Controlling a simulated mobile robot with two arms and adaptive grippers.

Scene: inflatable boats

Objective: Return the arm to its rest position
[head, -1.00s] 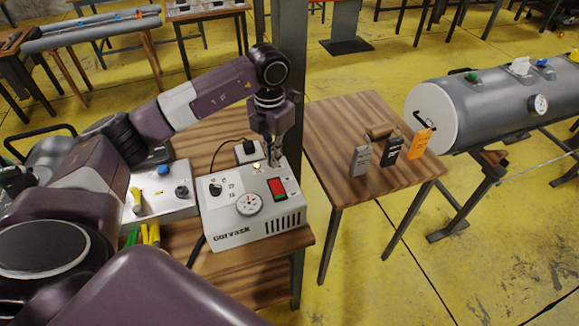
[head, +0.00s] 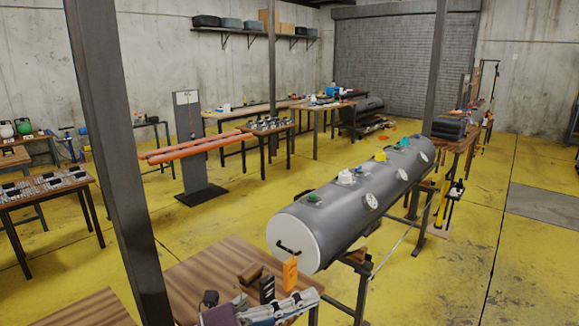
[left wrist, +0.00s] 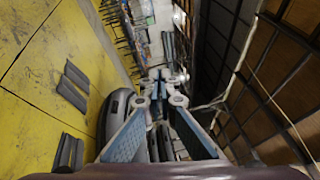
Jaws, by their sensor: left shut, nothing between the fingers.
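My left gripper (head: 280,309) shows at the bottom edge of the head view, in front of the near wooden table (head: 205,268). Its arm is mostly below the frame. In the left wrist view the two fingers of my left gripper (left wrist: 161,82) close together at the tips, with nothing between them. The gripper points across the hall, over yellow floor. My right gripper is in neither view.
A dark tag (head: 267,289) and an orange tag (head: 290,272) stand on the near table, close to my left gripper. Beyond is a long grey inflatable tube (head: 330,218) on a stand. A steel post (head: 118,150) rises at left. Yellow floor (head: 425,285) is open at right.

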